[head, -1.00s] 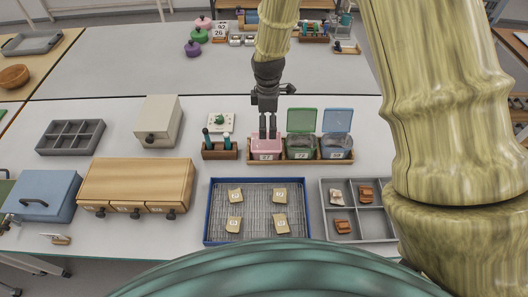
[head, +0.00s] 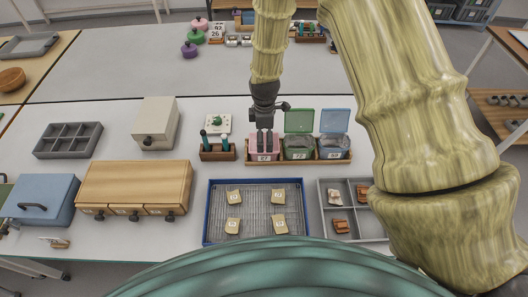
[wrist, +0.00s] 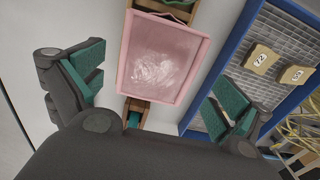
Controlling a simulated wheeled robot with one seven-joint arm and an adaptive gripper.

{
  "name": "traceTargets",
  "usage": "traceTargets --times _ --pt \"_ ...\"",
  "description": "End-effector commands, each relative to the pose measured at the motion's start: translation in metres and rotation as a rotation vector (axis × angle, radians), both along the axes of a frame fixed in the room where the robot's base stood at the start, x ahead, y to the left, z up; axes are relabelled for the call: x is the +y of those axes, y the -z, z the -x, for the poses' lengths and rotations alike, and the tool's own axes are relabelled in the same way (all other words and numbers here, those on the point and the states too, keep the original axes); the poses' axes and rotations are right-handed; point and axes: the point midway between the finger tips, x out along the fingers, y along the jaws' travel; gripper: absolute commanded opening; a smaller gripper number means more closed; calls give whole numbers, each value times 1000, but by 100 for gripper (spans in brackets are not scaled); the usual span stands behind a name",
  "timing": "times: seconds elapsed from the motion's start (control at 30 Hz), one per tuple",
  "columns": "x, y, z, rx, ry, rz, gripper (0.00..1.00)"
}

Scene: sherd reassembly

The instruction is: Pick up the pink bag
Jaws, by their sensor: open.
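The pink bag (head: 254,154) looks like a small box-shaped pink container with a pale number label on its front. It stands at the left end of a wooden rack (head: 297,162) in the head view. In the wrist view the pink bag (wrist: 162,58) shows from above as a pink rim around a pale, shiny inside. My gripper (head: 264,150) points down over it and hides part of its top.
A green container (head: 298,147) and a blue container (head: 334,147), lids raised, stand right of the bag. A small wooden holder (head: 217,155) with dark bottles is to its left. A blue-rimmed tray (head: 209,225) with several sherds lies in front.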

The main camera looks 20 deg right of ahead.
Motion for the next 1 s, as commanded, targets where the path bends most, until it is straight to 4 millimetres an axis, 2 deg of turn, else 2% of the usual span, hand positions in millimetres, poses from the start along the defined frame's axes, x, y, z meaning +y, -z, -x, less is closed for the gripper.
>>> traceTargets --times 0.5,0.87,0.9,1.0 --pt "1 42 1 1 1 0 100" --pt "1 49 1 1 0 0 100" --pt "1 49 1 1 0 0 98" --pt "1 48 1 1 0 0 80"
